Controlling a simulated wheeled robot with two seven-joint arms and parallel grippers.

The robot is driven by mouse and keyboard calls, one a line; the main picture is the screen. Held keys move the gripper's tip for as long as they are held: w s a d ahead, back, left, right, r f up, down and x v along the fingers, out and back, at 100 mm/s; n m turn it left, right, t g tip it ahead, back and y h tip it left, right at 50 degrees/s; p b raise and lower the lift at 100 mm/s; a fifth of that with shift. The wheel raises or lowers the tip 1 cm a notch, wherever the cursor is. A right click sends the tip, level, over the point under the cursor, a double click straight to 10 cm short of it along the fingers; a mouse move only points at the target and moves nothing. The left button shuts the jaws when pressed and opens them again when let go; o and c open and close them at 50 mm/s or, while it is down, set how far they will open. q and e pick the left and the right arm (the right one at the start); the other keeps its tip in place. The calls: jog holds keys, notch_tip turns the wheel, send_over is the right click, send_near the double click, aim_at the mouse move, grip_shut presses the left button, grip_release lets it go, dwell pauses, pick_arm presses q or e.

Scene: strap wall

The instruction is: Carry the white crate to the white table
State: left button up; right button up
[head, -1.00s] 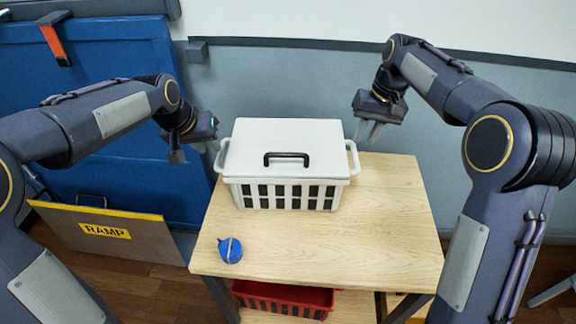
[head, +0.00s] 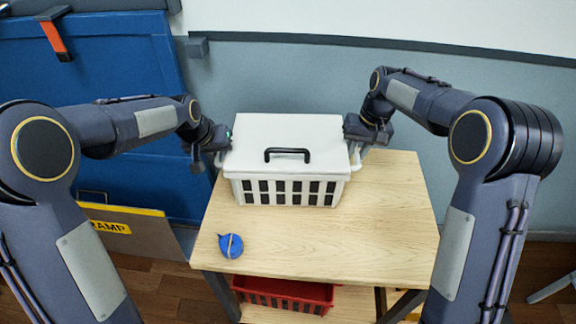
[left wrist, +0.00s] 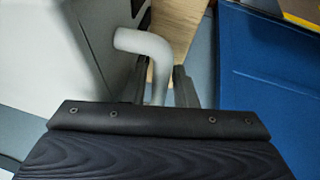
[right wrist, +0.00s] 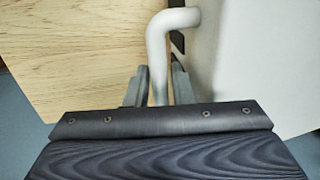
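The white crate (head: 285,143) stands on a wooden table, its white lid on and a black handle (head: 287,155) on top. My left gripper (head: 218,152) is at the crate's left side handle, which lies between its fingers in the left wrist view (left wrist: 160,80). My right gripper (head: 362,145) is at the right side handle, which lies between its fingers in the right wrist view (right wrist: 158,75). In both wrist views the fingers are close beside the handle; whether they clamp it is unclear. No white table is seen.
The wooden table (head: 350,240) has a blue object (head: 231,246) at its front left. A red basket (head: 284,294) sits on the shelf below. A board marked RAMP (head: 130,230) and a blue panel (head: 100,110) stand at the left. A wall is behind.

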pick_arm(q)
grip_shut()
pick_arm(e)
grip_shut()
pick_arm(q)
jog(key=shift+r, duration=0.1)
